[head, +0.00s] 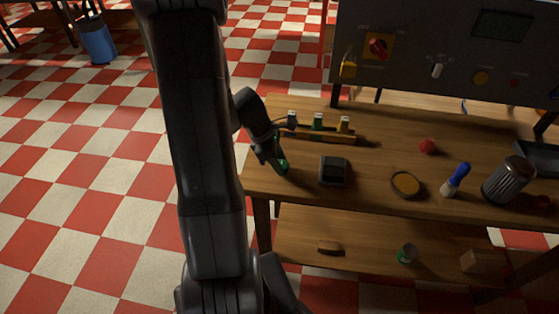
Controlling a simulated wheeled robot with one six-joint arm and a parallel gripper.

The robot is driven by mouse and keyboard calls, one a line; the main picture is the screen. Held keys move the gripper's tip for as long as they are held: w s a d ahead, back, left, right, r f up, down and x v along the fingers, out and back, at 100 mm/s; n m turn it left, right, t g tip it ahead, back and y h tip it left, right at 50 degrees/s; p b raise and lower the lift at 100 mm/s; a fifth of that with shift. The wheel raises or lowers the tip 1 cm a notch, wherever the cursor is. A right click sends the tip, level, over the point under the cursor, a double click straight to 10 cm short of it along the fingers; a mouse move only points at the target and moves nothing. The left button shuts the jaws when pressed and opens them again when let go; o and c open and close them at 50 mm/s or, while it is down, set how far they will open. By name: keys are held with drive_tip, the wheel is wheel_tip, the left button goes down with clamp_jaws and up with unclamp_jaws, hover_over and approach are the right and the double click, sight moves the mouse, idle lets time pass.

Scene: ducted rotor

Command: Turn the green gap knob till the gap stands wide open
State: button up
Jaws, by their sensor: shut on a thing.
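My gripper (271,154) reaches down at the left end of the wooden bench, beside the small block rack. It is shut on a green part (282,167) low at its tips, which looks like the green gap knob. The knob's shape and turn are mostly hidden by the gripper and too small to read. I cannot see a gap or how wide it stands.
A grey control panel (450,50) stands behind.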

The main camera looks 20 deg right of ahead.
drive_tip(key=shift+m, duration=0.4)
drive_tip(key=m, duration=0.1)
drive_tip(key=m+g+y, duration=0.1)
drive_tip(key=m, duration=0.1)
drive_tip(key=shift+w+d+m+p, duration=0.1)
drive_tip(key=shift+w+m+p, duration=0.05)
drive_tip(key=shift+m+p, duration=0.2)
drive_tip(key=m+y, duration=0.1)
drive_tip(key=m, duration=0.1)
drive_tip(key=m+g, duration=0.1)
drive_tip(key=m, duration=0.2)
drive_tip(key=shift+d+y, duration=0.15)
drive_tip(key=shift+y, duration=0.25)
drive_tip(key=m+y, duration=0.1)
drive_tip(key=m, duration=0.1)
drive_tip(key=m+y, duration=0.1)
drive_tip(key=m, duration=0.2)
drive_tip(key=shift+d+m, duration=0.15)
drive_tip(key=shift+m, duration=0.2)
drive_tip(key=shift+m+y, duration=0.9)
drive_tip(key=shift+m, duration=1.4)
drive_tip(key=shift+d, duration=0.1)
drive_tip(key=o, duration=1)
